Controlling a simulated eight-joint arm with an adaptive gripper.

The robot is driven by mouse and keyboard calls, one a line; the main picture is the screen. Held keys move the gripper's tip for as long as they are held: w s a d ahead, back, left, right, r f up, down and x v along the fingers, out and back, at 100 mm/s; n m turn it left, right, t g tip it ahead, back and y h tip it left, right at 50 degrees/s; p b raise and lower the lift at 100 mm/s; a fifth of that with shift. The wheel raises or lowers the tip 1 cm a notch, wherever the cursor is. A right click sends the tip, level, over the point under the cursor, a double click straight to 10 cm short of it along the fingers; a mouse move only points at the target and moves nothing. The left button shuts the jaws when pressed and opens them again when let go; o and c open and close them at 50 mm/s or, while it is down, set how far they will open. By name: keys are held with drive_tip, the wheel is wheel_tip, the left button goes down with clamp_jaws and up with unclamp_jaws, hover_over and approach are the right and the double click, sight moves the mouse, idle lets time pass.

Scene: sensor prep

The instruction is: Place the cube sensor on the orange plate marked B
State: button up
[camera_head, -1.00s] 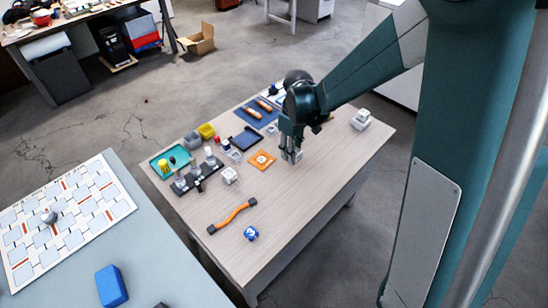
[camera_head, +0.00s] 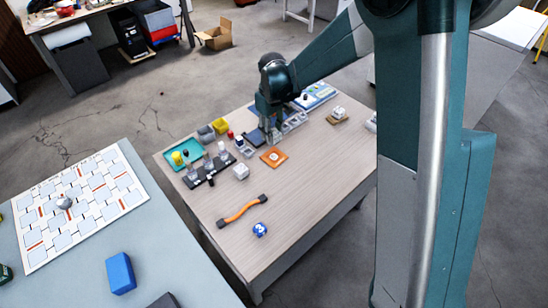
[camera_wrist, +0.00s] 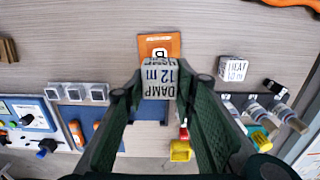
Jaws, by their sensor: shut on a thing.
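My gripper (camera_wrist: 161,88) is shut on a grey-white cube sensor (camera_wrist: 159,78) labelled "DAMP 12 m" in the wrist view. The orange plate marked B (camera_wrist: 173,42) lies just beyond the held cube, which overlaps its near edge in the picture. In the head view my gripper (camera_head: 270,136) is just behind the orange plate (camera_head: 282,155), and the held cube is hidden or too small to make out. The height of the cube above the table cannot be told. A second white cube, labelled "HEAT 12 m" (camera_wrist: 233,69), stands apart beside the plate; it also shows in the head view (camera_head: 240,172).
A wooden pad with a white block (camera_head: 338,116) is at right.

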drive_tip(key=b, duration=0.1)
hover_over(273, 156)
drive_tip(key=shift+f, duration=3.15)
drive_tip(key=shift+f, duration=0.1)
drive_tip(key=shift+f+b, duration=0.5)
drive_tip(key=shift+f, duration=1.3)
drive_tip(key=shift+f, duration=0.1)
drive_tip(key=o, duration=0.9)
wheel_tip(273, 156, up, 12)
drive_tip(key=shift+r+p, duration=0.15)
drive_tip(key=shift+p, duration=0.9)
